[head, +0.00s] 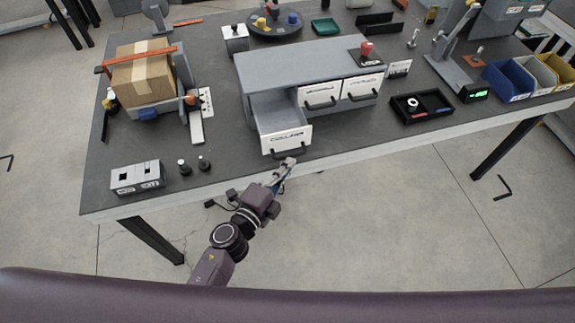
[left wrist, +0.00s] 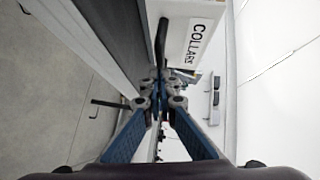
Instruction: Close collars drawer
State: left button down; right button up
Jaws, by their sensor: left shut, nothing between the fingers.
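The collars drawer (head: 285,136) is pulled out at the left end of the grey drawer cabinet (head: 300,60). Its white front carries the label COLLARS and a dark handle (head: 289,154). In the left wrist view the drawer front (left wrist: 195,35) stands upright just beyond my fingers, with the dark handle (left wrist: 160,42) at its side. My left gripper (head: 288,163) is shut and empty, at the table's front edge just below the drawer handle. In the left wrist view its fingertips (left wrist: 160,90) meet close to the handle; I cannot tell whether they touch it. My right gripper is out of view.
Two more white-fronted drawers (head: 320,95) are shut in the cabinet. A black tray (head: 421,106) stands to the right. A grey box with slots (head: 137,177) and two small dark pegs (head: 185,167) stand at the front left. A cardboard box (head: 143,75) sits behind them.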

aim_at(272, 128)
pick_arm(q)
jog(key=w+a, duration=0.1)
jog(key=w, duration=0.4)
jog(key=w+a+b, duration=0.1)
jog(key=w+a, duration=0.1)
jog(key=w, duration=0.3)
jog(key=w+a, duration=0.2)
jog(key=w, duration=0.3)
jog(key=shift+b, duration=0.3)
jog(key=shift+w+r, duration=0.1)
jog(key=shift+r, duration=0.05)
jog(key=shift+a+r, duration=0.1)
